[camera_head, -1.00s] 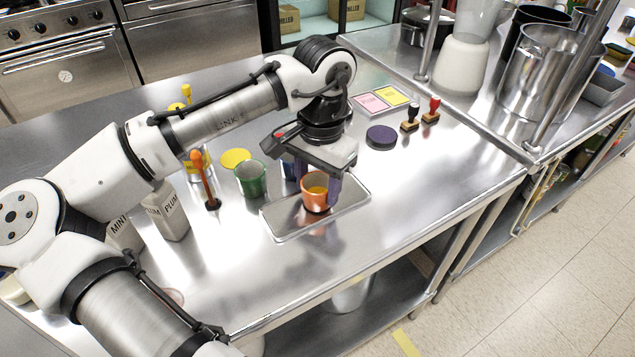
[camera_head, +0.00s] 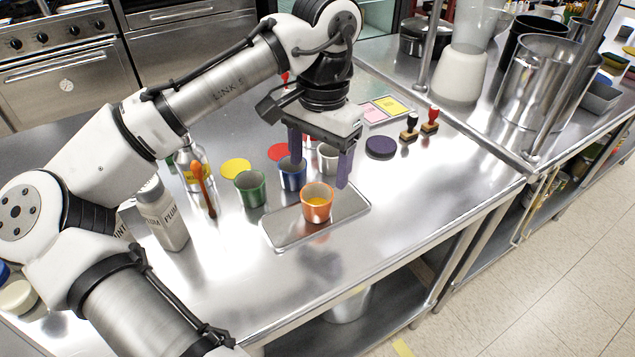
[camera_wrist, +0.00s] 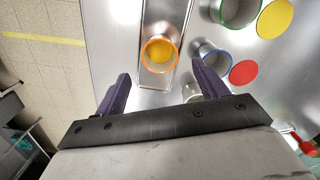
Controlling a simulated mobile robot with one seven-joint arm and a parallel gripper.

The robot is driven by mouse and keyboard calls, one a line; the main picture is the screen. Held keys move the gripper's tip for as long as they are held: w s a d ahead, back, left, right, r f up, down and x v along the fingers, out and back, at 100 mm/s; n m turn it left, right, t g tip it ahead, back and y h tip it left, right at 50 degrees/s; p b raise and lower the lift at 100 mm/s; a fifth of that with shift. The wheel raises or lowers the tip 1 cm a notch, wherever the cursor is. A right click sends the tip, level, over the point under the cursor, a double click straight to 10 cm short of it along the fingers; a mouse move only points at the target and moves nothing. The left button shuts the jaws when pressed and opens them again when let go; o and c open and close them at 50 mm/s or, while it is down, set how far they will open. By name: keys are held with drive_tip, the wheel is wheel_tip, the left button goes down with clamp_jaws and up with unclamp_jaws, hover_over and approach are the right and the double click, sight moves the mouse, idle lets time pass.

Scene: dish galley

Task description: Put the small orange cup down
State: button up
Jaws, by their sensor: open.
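The small orange cup (camera_head: 317,203) stands upright on a shallow metal tray (camera_head: 287,232), with yellow inside it. It also shows in the wrist view (camera_wrist: 146,62), beyond the fingertips. My gripper (camera_head: 320,173) is open and empty, above and behind the cup. Its two dark purple fingers are wide apart and clear of the cup. In the wrist view my gripper (camera_wrist: 162,84) has nothing between its fingers.
A green cup (camera_head: 251,189), a blue cup (camera_head: 292,174) and a metal-grey cup (camera_head: 328,160) stand near the tray. A yellow disc (camera_head: 236,168) and a purple disc (camera_head: 381,147) lie on the counter. The counter's right front is clear.

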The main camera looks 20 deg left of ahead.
wheel_tip(320, 180, up, 5)
drive_tip(key=shift+w+r, duration=0.1)
